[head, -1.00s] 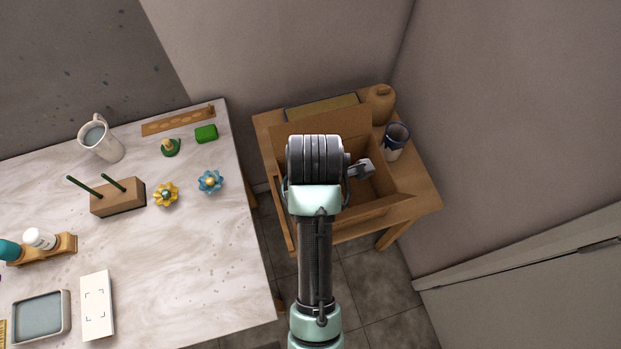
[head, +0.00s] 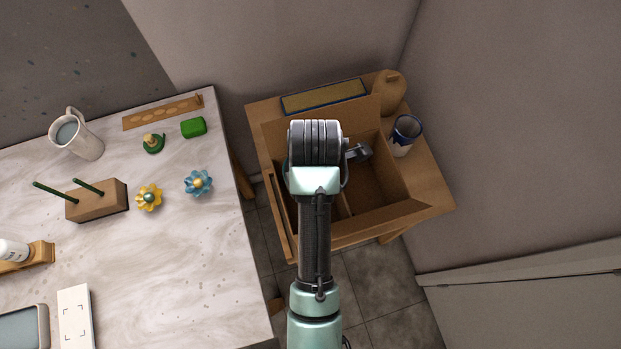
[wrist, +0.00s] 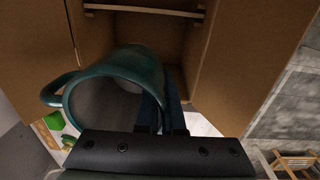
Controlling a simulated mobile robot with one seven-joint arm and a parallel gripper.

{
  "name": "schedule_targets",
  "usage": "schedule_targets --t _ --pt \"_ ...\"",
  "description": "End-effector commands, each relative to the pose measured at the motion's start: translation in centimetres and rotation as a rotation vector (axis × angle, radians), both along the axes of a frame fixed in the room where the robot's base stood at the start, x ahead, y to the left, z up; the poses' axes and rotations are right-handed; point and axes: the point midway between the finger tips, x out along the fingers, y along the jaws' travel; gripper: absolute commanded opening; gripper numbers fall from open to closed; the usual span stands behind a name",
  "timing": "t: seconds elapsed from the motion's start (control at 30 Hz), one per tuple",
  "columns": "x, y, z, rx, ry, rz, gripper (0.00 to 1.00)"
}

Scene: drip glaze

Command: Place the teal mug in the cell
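The teal mug (wrist: 118,72) fills the left middle of the wrist view, its mouth facing the camera and its handle pointing left. My gripper (wrist: 164,108) appears shut on the mug's wall at its right side, one dark finger inside the mouth and one outside. The open cardboard box (head: 405,217) stands under my arm, with dividers making cells inside. In the wrist view, cardboard walls (wrist: 245,60) rise around the mug. I cannot tell which cell lies beneath it.
The box is on a wooden side table (head: 436,185), beside a white-and-blue cup (head: 405,136), a brown jar (head: 389,91) and a blue-edged pad (head: 324,97). A marble table (head: 200,270) at left holds a pitcher (head: 77,136), flower pieces and a green block (head: 194,127).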

Motion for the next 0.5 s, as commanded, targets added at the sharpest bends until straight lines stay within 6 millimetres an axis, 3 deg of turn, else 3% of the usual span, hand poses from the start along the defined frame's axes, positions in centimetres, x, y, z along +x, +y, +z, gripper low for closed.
schedule_targets --t 0.3,0.5 --pt "-0.2 0.0 -8.3 0.001 0.006 0.0 0.0" --pt "-0.1 0.0 -12.0 0.0 0.002 0.0 0.0"
